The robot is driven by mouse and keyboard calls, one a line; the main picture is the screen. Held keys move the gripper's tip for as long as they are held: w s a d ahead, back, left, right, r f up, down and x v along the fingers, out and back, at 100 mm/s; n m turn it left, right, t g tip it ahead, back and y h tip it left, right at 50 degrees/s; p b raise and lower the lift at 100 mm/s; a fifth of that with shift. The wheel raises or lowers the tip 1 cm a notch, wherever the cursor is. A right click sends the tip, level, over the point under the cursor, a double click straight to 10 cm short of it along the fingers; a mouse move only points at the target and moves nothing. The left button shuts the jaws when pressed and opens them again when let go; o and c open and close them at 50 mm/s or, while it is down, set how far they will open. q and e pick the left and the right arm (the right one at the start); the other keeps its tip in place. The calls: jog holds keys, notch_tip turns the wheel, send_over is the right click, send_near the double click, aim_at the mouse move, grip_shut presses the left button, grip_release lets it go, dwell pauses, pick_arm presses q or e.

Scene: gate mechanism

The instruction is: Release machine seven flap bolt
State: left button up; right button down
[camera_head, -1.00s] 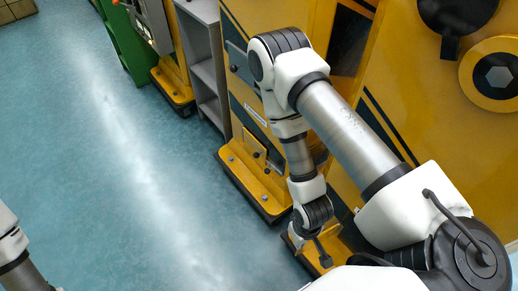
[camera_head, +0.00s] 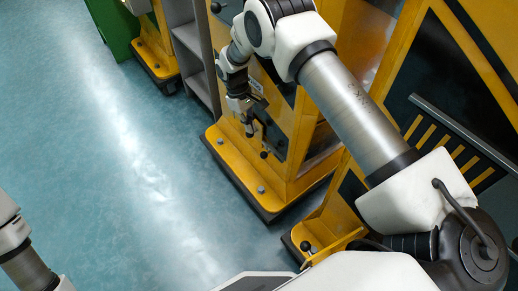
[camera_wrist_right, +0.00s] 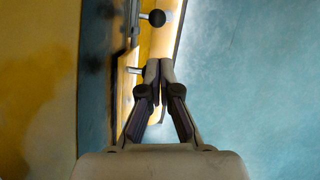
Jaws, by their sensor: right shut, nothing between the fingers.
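A yellow machine (camera_head: 310,120) with a dark panel (camera_head: 275,135) stands in front of my right arm. A small black knob (camera_head: 264,155) sticks out low on this panel. In the right wrist view a black ball knob on a stem (camera_wrist_right: 157,18) shows beyond the fingers, and a short metal pin (camera_wrist_right: 135,70) lies just left of the fingertips. My right gripper (camera_head: 250,130) is close to the panel, above the knob; its fingers (camera_wrist_right: 159,68) are shut and empty. I cannot tell whether they touch the pin. No machine number is readable. My left gripper is out of view.
The machine stands on a yellow base with bolts (camera_head: 261,189). Another yellow base with a black knob (camera_head: 306,246) is at the lower right. Grey shelving (camera_head: 192,45) and a green cabinet (camera_head: 112,25) stand behind. The blue floor (camera_head: 80,150) on the left is clear.

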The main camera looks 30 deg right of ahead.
aim_at(264, 157)
jog(key=shift+w+d+r, duration=0.15)
jog(key=shift+w+r, duration=0.15)
jog(key=shift+w, duration=0.1)
jog(key=shift+s+r, duration=0.1)
jog(key=shift+r, duration=0.15)
pick_arm(q)
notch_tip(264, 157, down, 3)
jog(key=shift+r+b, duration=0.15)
jog(key=shift+b, duration=0.85)
pick_arm(e)
jog(key=a+x, duration=0.1)
jog(key=x, duration=0.9)
jog(key=shift+d, duration=0.45)
jog(key=shift+s, duration=0.1)
jog(key=s, duration=0.1)
jog(key=s+p, duration=0.2)
jog(key=s, duration=0.1)
jog(key=shift+s+d+r, duration=0.1)
jog(key=shift+d, duration=0.2)
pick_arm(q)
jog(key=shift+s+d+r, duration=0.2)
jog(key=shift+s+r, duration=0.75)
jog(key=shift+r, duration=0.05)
pick_arm(e)
jog(key=shift+f, duration=0.2)
